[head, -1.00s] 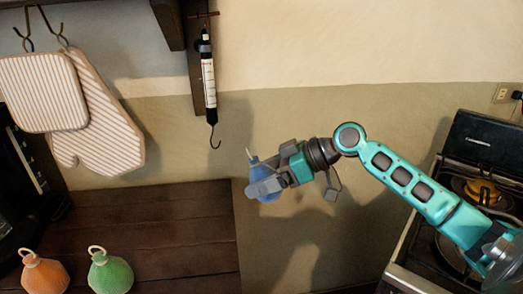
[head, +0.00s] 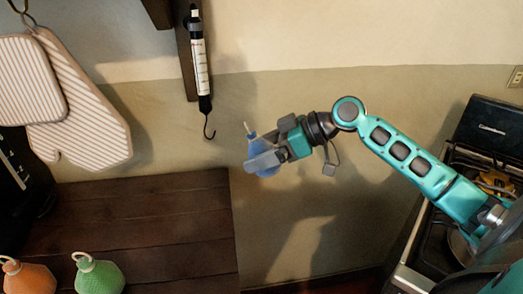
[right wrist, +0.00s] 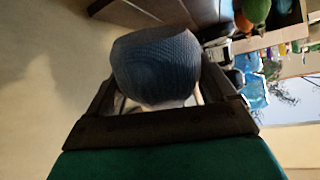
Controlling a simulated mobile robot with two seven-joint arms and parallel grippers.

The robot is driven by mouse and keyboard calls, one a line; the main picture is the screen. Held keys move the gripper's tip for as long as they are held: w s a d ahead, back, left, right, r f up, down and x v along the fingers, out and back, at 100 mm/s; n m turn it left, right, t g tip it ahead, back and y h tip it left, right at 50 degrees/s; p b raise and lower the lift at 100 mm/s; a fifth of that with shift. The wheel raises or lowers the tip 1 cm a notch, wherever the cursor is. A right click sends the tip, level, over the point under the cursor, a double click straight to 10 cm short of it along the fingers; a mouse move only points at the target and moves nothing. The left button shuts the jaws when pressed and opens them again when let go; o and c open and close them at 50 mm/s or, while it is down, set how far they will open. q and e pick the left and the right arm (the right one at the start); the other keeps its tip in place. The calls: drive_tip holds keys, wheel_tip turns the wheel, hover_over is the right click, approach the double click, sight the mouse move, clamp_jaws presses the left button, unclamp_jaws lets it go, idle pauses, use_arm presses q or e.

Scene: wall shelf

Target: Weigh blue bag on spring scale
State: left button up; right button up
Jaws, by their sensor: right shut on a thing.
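The blue bag (head: 258,146) is in my right gripper (head: 264,160), held in the air to the right of the wooden counter; its thin loop points up. In the right wrist view the bag (right wrist: 155,65) sits between the two dark fingers. The spring scale (head: 200,62) hangs on a dark wooden post, with a white marked tube and a bare hook (head: 209,130) at its lower end. The bag is to the right of the hook and slightly lower in the picture, apart from it. My left gripper is not in view.
An orange bag (head: 28,277) and a green bag (head: 99,277) stand on the dark wooden counter (head: 170,225). Striped oven mitts (head: 85,120) hang at the left. A stove (head: 480,140) stands at the right. The wall between hook and bag is clear.

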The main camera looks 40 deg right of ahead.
sight(248, 150)
drive_tip(key=shift+r, duration=0.15)
drive_tip(key=shift+w+a+p, duration=0.35)
drive_tip(key=shift+a, duration=0.35)
drive_tip(key=shift+w+a+p, duration=0.35)
drive_tip(key=shift+a, duration=0.35)
drive_tip(key=shift+w+a, duration=0.25)
drive_tip(key=shift+a, duration=0.2)
drive_tip(key=shift+w+a+p, duration=0.1)
drive_tip(key=shift+a+p, duration=0.15)
drive_tip(key=shift+p, duration=0.1)
drive_tip(key=shift+w+a+f, duration=0.15)
drive_tip(key=shift+a+f, duration=0.05)
drive_tip(key=shift+a, duration=0.1)
drive_tip(key=shift+a+p, duration=0.15)
drive_tip(key=shift+p, duration=0.15)
